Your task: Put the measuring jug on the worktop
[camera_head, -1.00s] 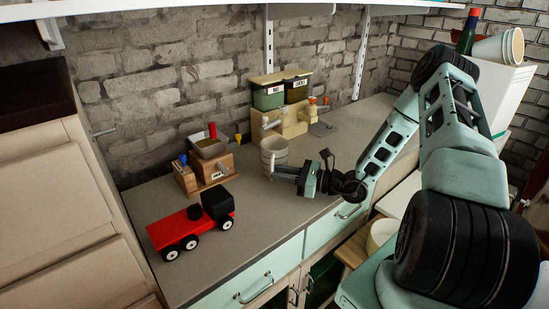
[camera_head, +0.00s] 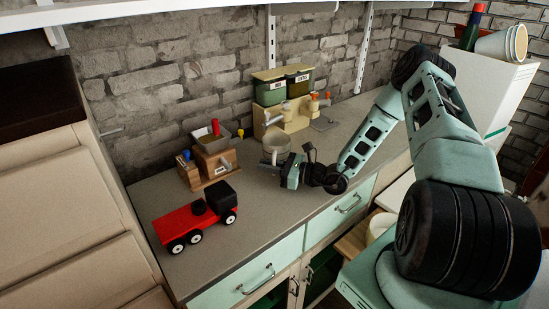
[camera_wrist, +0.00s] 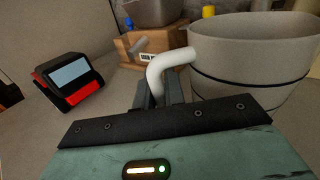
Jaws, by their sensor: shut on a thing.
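The measuring jug (camera_head: 277,151) is a pale grey, round vessel over the middle of the worktop (camera_head: 262,205). In the wrist view the jug (camera_wrist: 250,62) fills the upper right, its rim up, with a dark band around its body and a white curved handle. My gripper (camera_wrist: 160,95) is shut on that handle, with the jug's body to the right. In the head view my gripper (camera_head: 271,162) reaches in from the right, low over the worktop. The jug's base is hidden, so I cannot tell whether it touches the worktop.
A red toy truck (camera_head: 190,222) stands at the worktop's front left. Wooden boxes (camera_head: 207,170) stand behind it against the brick wall. A cream stand with green bins (camera_head: 284,100) is behind the jug. The worktop between truck and arm is clear.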

